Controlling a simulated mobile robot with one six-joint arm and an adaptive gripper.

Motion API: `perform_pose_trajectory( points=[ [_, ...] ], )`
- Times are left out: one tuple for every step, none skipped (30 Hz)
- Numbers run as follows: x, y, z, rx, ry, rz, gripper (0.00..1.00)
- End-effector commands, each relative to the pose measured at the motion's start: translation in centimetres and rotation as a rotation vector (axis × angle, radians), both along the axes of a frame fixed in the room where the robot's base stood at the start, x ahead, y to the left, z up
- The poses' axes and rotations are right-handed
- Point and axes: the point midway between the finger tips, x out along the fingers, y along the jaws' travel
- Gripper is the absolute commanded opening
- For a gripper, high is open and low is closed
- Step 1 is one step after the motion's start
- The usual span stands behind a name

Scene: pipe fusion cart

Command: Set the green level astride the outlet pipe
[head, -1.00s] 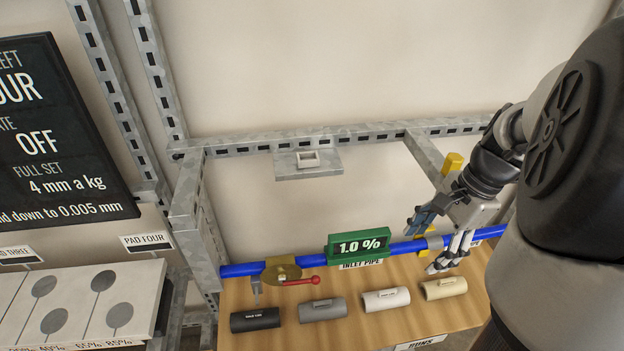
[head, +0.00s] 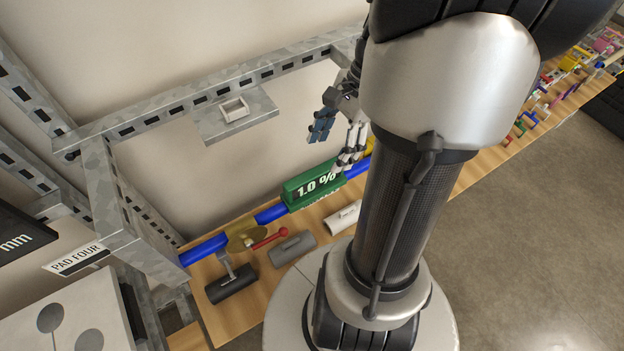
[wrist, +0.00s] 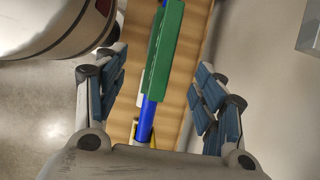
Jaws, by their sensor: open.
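The green level (head: 308,188) reads 1.0 % and sits on the blue pipe (head: 205,250), whose label read INLET PIPE in the earlier view. My gripper (head: 331,154) is open just above the level's right end. In the wrist view, the level (wrist: 165,50) runs lengthwise between my open, blue-padded fingers (wrist: 160,78), with a gap on each side. The blue pipe (wrist: 148,118) shows beyond the level's near end. I cannot identify the outlet pipe; my arm covers the right part of the bench.
A brass valve with a red handle (head: 268,240) is on the pipe left of the level. Dark (head: 231,284), grey (head: 292,248) and white (head: 343,217) pipe pieces lie in front. A small metal shelf (head: 238,122) juts out behind. Small coloured items crowd the bench's far right.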

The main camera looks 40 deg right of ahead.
Motion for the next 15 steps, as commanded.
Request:
perform_pose_trajectory(
  points=[
    [0.1, 0.6, -1.4, 0.004, 0.003, 0.002, 0.63],
    [0.2, 0.8, -2.0, 0.004, 0.003, 0.002, 0.63],
    [0.2, 1.2, -2.9, 0.004, 0.003, 0.003, 0.63],
    [0.3, 1.4, -3.5, 0.003, 0.003, 0.002, 0.63],
    [0.3, 1.6, -4.1, 0.004, 0.003, 0.003, 0.63],
    [0.5, 1.9, -4.8, 0.002, 0.002, 0.002, 0.63],
    [0.5, 2.1, -5.3, 0.002, 0.002, 0.002, 0.63],
    [0.6, 2.3, -5.7, 0.002, 0.002, 0.002, 0.63],
    [0.6, 2.5, -6.3, 0.003, 0.003, 0.002, 0.63],
    [0.6, 2.6, -6.6, 0.002, 0.002, 0.002, 0.63],
    [0.7, 2.7, -6.9, 0.0, 0.001, 0.002, 0.63],
    [0.7, 2.8, -7.1, 0.0, 0.001, 0.002, 0.63],
    [0.7, 2.9, -7.2, 0.001, 0.0, 0.001, 0.63],
    [0.8, 2.9, -7.3, 0.0, 0.001, 0.001, 0.63],
    [0.8, 3.0, -7.5, 0.0, 0.001, 0.001, 0.63]
  ],
)
